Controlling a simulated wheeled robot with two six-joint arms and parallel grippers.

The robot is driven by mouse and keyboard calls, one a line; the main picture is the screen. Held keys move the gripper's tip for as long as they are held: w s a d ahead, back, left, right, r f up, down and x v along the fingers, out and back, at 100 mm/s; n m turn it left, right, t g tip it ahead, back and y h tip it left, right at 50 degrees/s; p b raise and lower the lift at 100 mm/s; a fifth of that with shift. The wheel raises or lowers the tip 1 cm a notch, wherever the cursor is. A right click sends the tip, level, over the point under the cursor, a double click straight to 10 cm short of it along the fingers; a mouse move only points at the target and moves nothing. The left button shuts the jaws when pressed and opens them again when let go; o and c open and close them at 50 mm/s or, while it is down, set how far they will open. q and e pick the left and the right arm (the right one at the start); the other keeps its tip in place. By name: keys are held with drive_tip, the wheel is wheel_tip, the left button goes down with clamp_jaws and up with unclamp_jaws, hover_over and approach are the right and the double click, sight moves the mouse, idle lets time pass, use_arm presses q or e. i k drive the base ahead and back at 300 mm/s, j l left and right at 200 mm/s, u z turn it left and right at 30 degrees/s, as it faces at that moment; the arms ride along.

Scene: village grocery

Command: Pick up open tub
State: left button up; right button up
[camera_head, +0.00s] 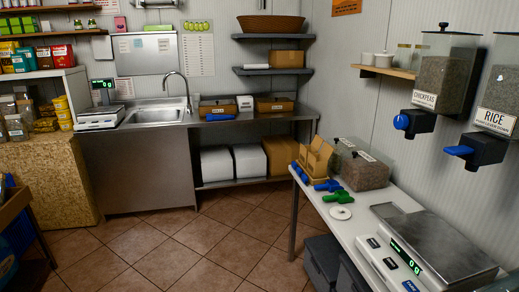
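I cannot tell which container is the open tub. Clear tubs (16,127) stand on the wooden counter at the far left, some with contents; their rims are too small to tell if open. Stacked yellow tubs (63,112) stand just right of them. Two clear bins (366,172) with white labels and dark grainy contents stand at the back of the right-hand table. Neither of my grippers is in view.
A white table (380,207) on the right holds a scale (440,243), a green scoop (338,196) and blue scoops (328,185). Chickpeas (447,75) and rice (498,92) dispensers hang above. A steel sink counter (137,165) stands at the back. The tiled floor (190,250) is clear.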

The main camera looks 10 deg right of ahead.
sight(368, 59)
drive_tip(key=i+j+z, duration=0.1)
drive_tip(key=i, duration=1.05)
drive_tip(key=i+z, duration=0.35)
drive_tip(key=i+j+z, duration=0.2)
drive_tip(key=z, duration=0.15)
drive_tip(key=i+j+z, duration=0.35)
drive_tip(key=l, duration=0.1)
